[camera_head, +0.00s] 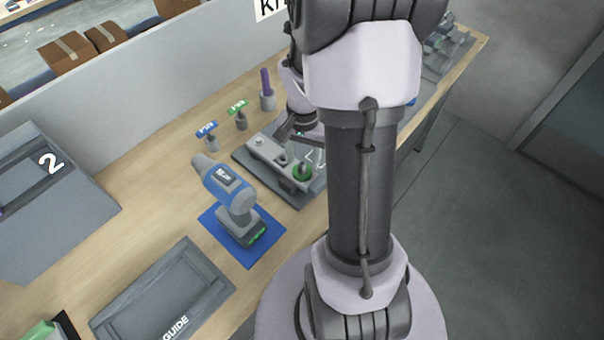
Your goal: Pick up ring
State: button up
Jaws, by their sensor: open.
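A green ring (302,173) sits on the grey fixture plate (262,172), at its right end near the table's front edge. My gripper (295,146) is above the plate, a little behind and up from the ring in the picture. It is open, and I see nothing held in it. My own arm hides part of the gripper and the area to the right of the plate. I cannot tell how high the gripper is above the plate.
A blue-grey power drill (228,190) stands on a blue mat (215,228) left of the plate. Small blue-topped (206,130) and green-topped (237,108) tools and a purple-handled tool (266,84) stand behind. A grey guide tray (165,290) lies front left.

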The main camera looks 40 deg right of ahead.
aim_at(303, 162)
notch_tip(303, 162, down, 4)
jog(key=shift+f+b, duration=0.1)
jog(key=shift+b, duration=0.55)
jog(key=shift+c, duration=0.9)
grip_shut()
notch_tip(303, 162, up, 11)
jog(key=p, duration=0.4)
